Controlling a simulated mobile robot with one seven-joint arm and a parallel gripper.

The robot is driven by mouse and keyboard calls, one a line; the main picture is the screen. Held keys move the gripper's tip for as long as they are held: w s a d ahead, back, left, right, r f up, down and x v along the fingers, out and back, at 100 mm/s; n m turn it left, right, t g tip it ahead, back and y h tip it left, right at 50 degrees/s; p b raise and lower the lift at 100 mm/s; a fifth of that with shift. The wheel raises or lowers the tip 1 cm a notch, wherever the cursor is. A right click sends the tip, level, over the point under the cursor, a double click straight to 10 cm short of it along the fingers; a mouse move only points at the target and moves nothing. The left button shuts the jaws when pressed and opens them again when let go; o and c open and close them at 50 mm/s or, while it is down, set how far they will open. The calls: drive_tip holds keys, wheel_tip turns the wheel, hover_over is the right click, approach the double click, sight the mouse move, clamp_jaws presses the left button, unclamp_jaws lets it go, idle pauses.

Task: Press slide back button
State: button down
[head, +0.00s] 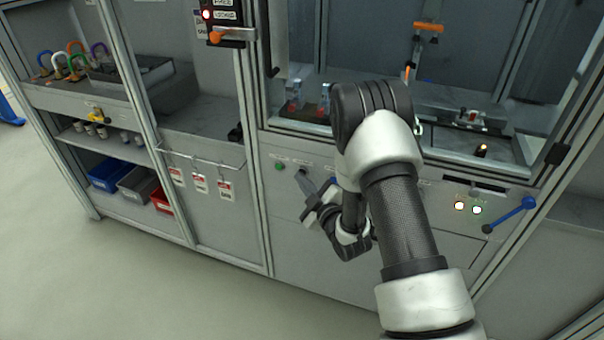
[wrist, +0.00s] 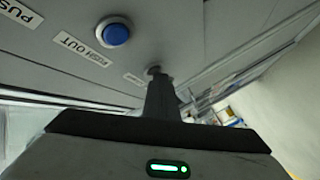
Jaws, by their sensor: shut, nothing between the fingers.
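The grey front panel (head: 340,190) carries a row of small labelled controls. In the wrist view a blue button (wrist: 115,33) sits beside a label reading PUSH OUT (wrist: 83,49). Another small label (wrist: 135,79), too blurred to read, lies just left of my fingertips. My gripper (wrist: 156,72) is shut and empty, its tips at the panel beside that label. A small dark round part shows at the tips; whether they touch it I cannot tell. In the head view my gripper (head: 302,174) points at the panel, right of a green button (head: 280,166). My arm hides controls farther right.
Two lit buttons (head: 468,207) and a blue handle (head: 510,215) are on the panel at right. Red-and-white tags (head: 200,183) hang at left. Shelves with padlocks (head: 72,60) and bins (head: 135,183) stand farther left. The floor in front is clear.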

drive_tip(key=shift+s, duration=0.15)
drive_tip(key=shift+s+a, duration=0.25)
drive_tip(key=shift+s, duration=0.35)
drive_tip(key=s, duration=0.1)
drive_tip(key=s+a+b, duration=0.1)
drive_tip(key=s, duration=0.2)
drive_tip(key=shift+s+a, duration=0.35)
drive_tip(key=shift+s, duration=0.05)
idle(0.4)
